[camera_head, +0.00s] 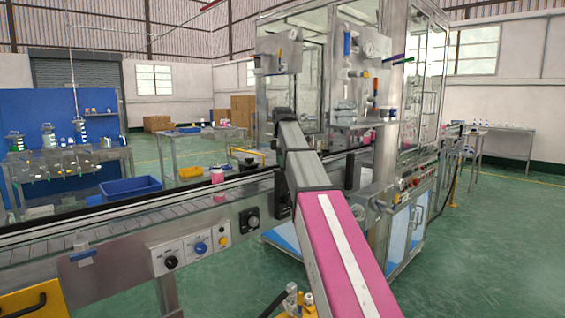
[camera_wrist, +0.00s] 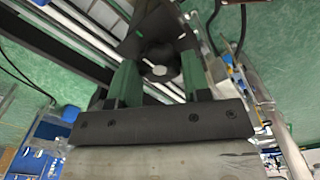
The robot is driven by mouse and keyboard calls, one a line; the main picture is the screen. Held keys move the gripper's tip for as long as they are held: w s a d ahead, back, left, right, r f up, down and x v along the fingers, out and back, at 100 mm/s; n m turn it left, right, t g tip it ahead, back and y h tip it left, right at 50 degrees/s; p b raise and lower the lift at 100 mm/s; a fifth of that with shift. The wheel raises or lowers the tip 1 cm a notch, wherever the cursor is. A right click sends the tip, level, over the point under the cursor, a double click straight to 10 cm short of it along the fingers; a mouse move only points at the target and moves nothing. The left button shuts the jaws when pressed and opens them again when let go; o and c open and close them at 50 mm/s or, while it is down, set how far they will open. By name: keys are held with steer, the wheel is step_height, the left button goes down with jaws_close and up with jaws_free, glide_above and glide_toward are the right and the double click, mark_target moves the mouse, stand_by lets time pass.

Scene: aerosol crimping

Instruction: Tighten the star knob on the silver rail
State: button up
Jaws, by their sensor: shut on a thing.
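In the wrist view, a dark knob (camera_wrist: 158,70) with a pale round centre sits between the green fingers of my gripper (camera_wrist: 159,76). The fingers are shut on it, one on each side. Its lobes are hard to make out. Silver rails (camera_wrist: 88,32) run diagonally at the upper left, beside a dark bar. In the head view, my pink and grey arm reaches to the conveyor with its silver side rail (camera_head: 130,225). My gripper and the held knob cannot be clearly made out there.
A panel with knobs (camera_head: 189,248) and a black knob on a plate (camera_head: 250,220) are on the conveyor's front. A glass-walled machine (camera_head: 425,90) stands behind my arm. A pink container (camera_head: 217,176) is by the conveyor. A blue bin (camera_head: 130,188) lies beyond it. Green floor is free at right.

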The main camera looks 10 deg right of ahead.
steer(key=m, duration=0.4)
steer(key=shift+w, duration=0.1)
steer(key=m, duration=0.5)
stand_by(0.4)
steer(key=o, duration=0.9)
steer(key=shift+o, duration=0.2)
